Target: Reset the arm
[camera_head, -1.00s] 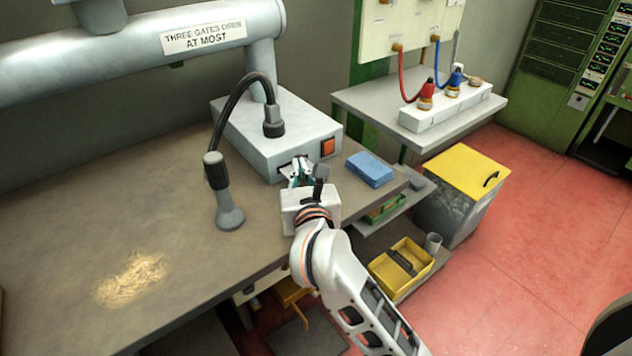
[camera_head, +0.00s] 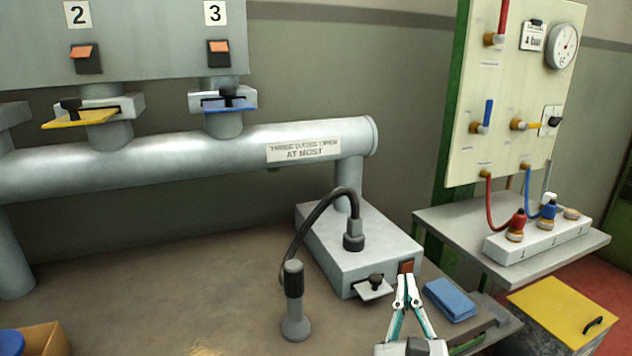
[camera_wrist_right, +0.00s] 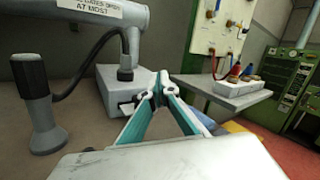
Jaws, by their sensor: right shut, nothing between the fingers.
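My right gripper (camera_head: 407,280) is in the lower right of the head view, pointing up, with its fingertips together and nothing between them. It is in front of the grey metal box (camera_head: 362,248) on the bench, near the box's orange switch (camera_head: 407,267). In the right wrist view the shut fingertips (camera_wrist_right: 160,82) show in front of the same box (camera_wrist_right: 112,92). I cannot tell whether the fingers touch the box. A small plate with a black knob (camera_head: 374,286) sticks out of the box's front. My left gripper is not in view.
A blue block (camera_head: 449,300) lies right of my gripper. A pipe (camera_head: 200,160) with yellow (camera_head: 80,117) and blue (camera_head: 228,104) gate plates runs behind. A side shelf (camera_head: 440,222) holds a white connector strip (camera_head: 530,242).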

